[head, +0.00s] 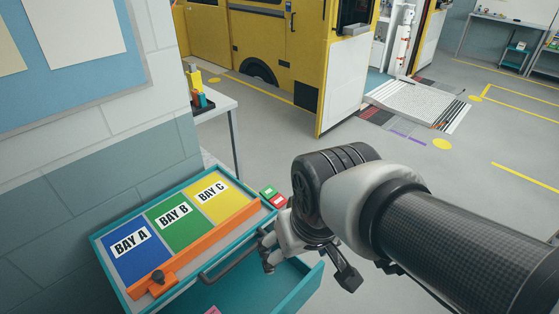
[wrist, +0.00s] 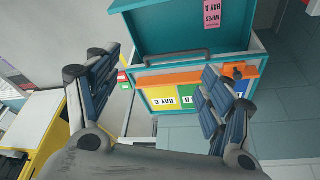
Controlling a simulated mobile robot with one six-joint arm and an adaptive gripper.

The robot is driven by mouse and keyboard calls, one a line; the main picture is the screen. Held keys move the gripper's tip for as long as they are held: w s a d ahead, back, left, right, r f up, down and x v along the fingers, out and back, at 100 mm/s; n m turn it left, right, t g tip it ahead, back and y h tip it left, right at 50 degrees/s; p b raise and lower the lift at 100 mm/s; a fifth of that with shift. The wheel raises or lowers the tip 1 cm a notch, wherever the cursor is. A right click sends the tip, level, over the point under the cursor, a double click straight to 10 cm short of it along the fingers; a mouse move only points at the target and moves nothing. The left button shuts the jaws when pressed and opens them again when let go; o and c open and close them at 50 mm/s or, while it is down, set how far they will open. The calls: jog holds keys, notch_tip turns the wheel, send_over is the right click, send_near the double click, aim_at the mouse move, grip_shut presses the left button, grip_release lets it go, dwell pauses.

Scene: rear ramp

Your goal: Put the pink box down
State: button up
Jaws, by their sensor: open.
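The pink box (head: 212,310) shows only as a small piece at the bottom edge of the head view, inside the open teal drawer (head: 290,288). In the wrist view the pink box (wrist: 212,12) lies in the drawer (wrist: 170,28), with a label that reads WIPES BAY A, and is cut off by the top edge. The pink box is apart from both fingers.
The cabinet top carries blue BAY A (head: 130,248), green BAY B (head: 174,221) and yellow BAY C (head: 216,196) panels, with an orange rail (head: 215,233) along the front. A green box (head: 268,191) and a red box (head: 279,201) are beyond its right end. Open floor lies right.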

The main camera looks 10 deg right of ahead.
jog(key=s+d+r+m, duration=0.1)
jog(key=s+d+r, duration=0.1)
jog(key=s, duration=0.4)
jog(key=shift+s+d+t, duration=0.4)
jog(key=shift+d, duration=0.05)
jog(key=shift+c, duration=0.6)
